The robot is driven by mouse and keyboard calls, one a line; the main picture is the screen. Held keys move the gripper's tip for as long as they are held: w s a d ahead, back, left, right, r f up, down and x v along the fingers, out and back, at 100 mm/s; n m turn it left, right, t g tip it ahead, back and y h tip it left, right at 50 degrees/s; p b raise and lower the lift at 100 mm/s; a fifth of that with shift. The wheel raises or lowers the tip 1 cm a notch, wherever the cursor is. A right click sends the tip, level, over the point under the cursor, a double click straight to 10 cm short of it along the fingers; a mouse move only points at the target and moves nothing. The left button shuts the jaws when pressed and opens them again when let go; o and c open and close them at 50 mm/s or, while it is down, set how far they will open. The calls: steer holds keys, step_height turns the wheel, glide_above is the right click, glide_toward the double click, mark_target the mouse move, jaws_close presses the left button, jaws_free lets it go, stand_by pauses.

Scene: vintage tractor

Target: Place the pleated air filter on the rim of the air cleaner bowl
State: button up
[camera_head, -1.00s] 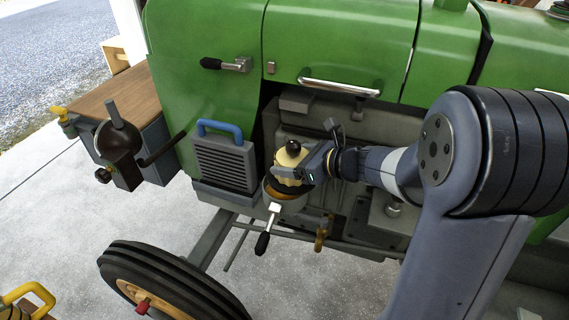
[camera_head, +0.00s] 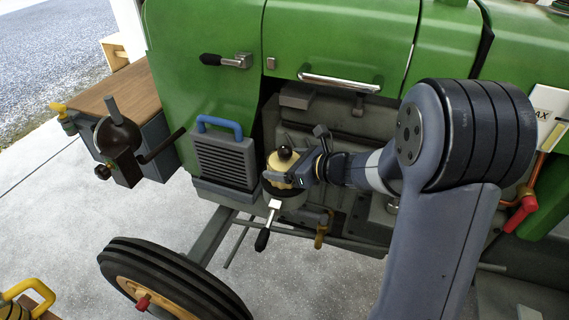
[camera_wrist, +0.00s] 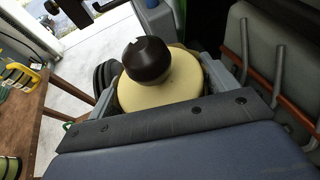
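The pleated air filter (camera_head: 280,164) is a cream disc-like piece with a dark round knob on top. My gripper (camera_head: 292,174) reaches in from the right, its fingers on both sides of the filter and apparently closed on it. The wrist view also shows the filter (camera_wrist: 150,92) between the fingers. The air cleaner bowl (camera_head: 291,200) is a grey cup with a lever at its front. The filter is over the bowl, at or just above its rim; I cannot tell whether it touches. The bowl is hidden in the wrist view.
A grey slatted grille box with a blue handle (camera_head: 222,160) stands left of the bowl. The black lever (camera_head: 263,238) hangs below the bowl, near the front tyre (camera_head: 180,272). The green hood (camera_head: 340,40) is above. A wooden-topped bench (camera_head: 110,98) is at left.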

steer(key=o, duration=0.4)
steer(key=shift+c, duration=0.2)
steer(key=shift+r, duration=0.1)
steer(key=shift+r+p, duration=0.2)
steer(key=shift+p, duration=0.2)
steer(key=v, duration=1.2)
steer(key=shift+b, duration=0.3)
steer(key=shift+f, duration=0.15)
